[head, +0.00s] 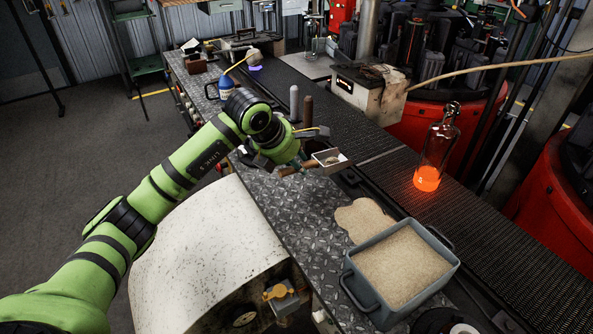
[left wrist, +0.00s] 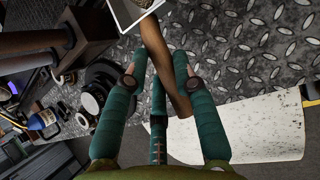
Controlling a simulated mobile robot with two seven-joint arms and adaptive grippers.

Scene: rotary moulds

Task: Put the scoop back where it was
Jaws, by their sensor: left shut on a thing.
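The scoop (head: 331,161) has a pale metal pan and a brown wooden handle. It is held over the metal-plated bench, and I cannot tell whether it touches the surface. My left gripper (head: 296,164) is shut on the handle. In the left wrist view the green fingers (left wrist: 158,78) lie on either side of the wooden handle (left wrist: 165,72), and the pan (left wrist: 128,12) is cut off at the top edge. My right gripper is not in view.
A grey bin of sand (head: 440,248) stands at the near end, with spilled sand (head: 364,219) beside it. A glowing orange bottle (head: 430,172) stands to the right. Two upright cylinders (head: 307,108) and a blue bottle (head: 226,83) stand farther back. Patterned bench plate (head: 305,205) is bare before the sand.

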